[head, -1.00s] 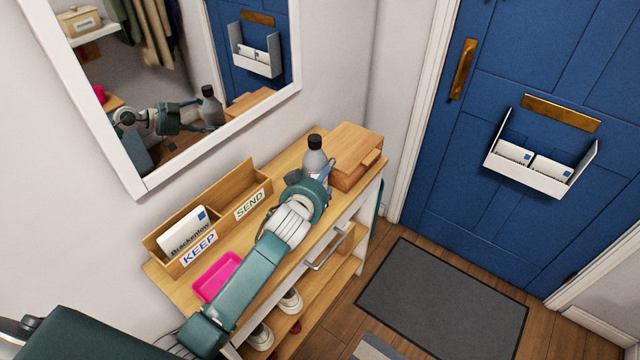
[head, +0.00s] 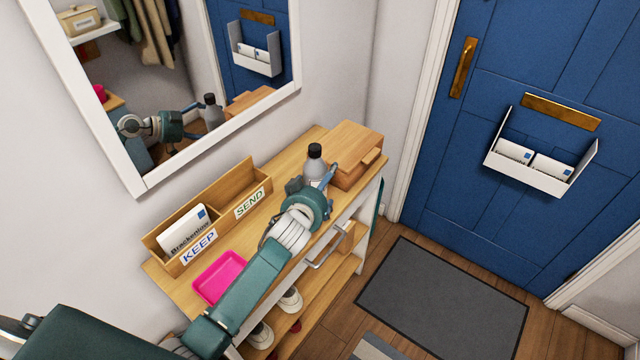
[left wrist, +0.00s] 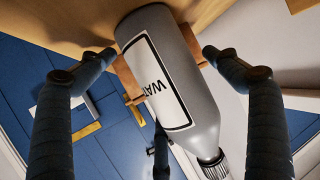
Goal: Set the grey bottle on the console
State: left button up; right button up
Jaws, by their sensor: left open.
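The grey bottle (head: 315,168) has a black cap and stands upright at the console (head: 300,154), just left of the wooden box. In the left wrist view the bottle (left wrist: 172,75) shows a white label, and its base is at the wooden top, seemingly touching it. My left gripper (head: 317,178) is around the bottle with its fingers spread. In the left wrist view a finger of my left gripper (left wrist: 160,56) is on each side of the bottle, with gaps visible. My forearm and wrist hide part of the console. My right gripper is not in view.
A wooden box (head: 355,152) stands close right of the bottle. A letter sorter (head: 208,215) marked KEEP and SEND and a pink tray (head: 219,277) are on the console's left half. A mirror (head: 170,175) hangs behind. Shoes (head: 290,300) sit on the lower shelf.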

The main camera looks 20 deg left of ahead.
pick_arm(q)
jog(key=shift+r, duration=0.2)
jog(key=v, duration=1.2)
jog(key=shift+b, duration=0.35)
jog(key=shift+f, duration=0.15)
